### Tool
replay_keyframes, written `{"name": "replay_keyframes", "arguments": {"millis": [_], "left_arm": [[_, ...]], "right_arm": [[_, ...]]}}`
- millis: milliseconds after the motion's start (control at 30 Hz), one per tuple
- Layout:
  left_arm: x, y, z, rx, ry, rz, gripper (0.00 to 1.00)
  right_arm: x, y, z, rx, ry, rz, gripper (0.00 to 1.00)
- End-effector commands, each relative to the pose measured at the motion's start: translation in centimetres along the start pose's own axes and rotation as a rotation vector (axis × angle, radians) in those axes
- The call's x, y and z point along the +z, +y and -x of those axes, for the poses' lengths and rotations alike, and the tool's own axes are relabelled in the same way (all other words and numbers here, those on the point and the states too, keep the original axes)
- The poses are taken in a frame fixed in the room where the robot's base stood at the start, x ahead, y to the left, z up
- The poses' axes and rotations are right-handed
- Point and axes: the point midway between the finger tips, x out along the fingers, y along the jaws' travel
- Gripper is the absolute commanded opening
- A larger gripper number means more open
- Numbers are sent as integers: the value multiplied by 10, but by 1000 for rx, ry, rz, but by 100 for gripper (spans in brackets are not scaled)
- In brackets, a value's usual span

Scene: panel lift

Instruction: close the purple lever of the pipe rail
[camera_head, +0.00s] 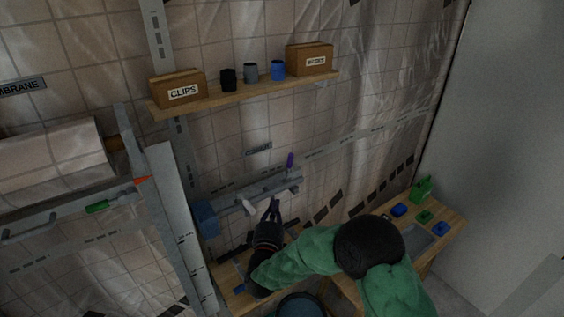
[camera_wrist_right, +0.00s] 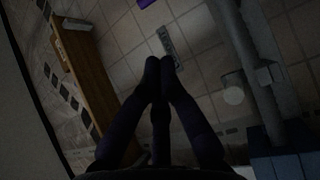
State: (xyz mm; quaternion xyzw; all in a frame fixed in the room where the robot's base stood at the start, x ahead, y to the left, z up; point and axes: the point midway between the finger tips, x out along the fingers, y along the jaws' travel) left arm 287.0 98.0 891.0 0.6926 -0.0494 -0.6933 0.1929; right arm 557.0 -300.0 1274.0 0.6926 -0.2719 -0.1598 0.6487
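The purple lever (camera_head: 290,160) stands up from the right end of the grey pipe rail (camera_head: 270,187) on the tiled wall in the head view. A purple piece, likely the same lever, shows at the top edge of the right wrist view (camera_wrist_right: 143,3). A white lever (camera_head: 249,207) hangs from the rail further left. My right gripper (camera_head: 273,207) is below and left of the purple lever, apart from it, close to the white lever. In the right wrist view its fingertips (camera_wrist_right: 160,66) are together with nothing seen between them. My left gripper is out of view.
A shelf (camera_head: 243,93) with boxes and cups is above the rail. A blue block (camera_head: 206,218) and slanted grey post (camera_head: 177,217) are left of it. A wooden bench (camera_head: 452,221) with blue and green pieces is at right. A wall label (camera_wrist_right: 170,46) shows in the wrist view.

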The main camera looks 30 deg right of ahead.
Motion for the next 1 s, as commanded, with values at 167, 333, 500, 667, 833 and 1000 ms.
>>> {"name": "replay_keyframes", "arguments": {"millis": [167,333,500,667,833,1000], "left_arm": [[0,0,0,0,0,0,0],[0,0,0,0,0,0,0],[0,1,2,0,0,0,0],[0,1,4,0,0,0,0],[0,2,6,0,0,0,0],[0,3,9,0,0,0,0]], "right_arm": [[0,0,0,0,0,-1,0],[0,0,-3,0,0,-2,0],[1,0,-21,-1,-3,-2,0],[1,0,-50,-1,-3,-3,0],[1,0,-82,-1,-2,-2,0],[1,0,-114,0,-2,-2,0]]}}
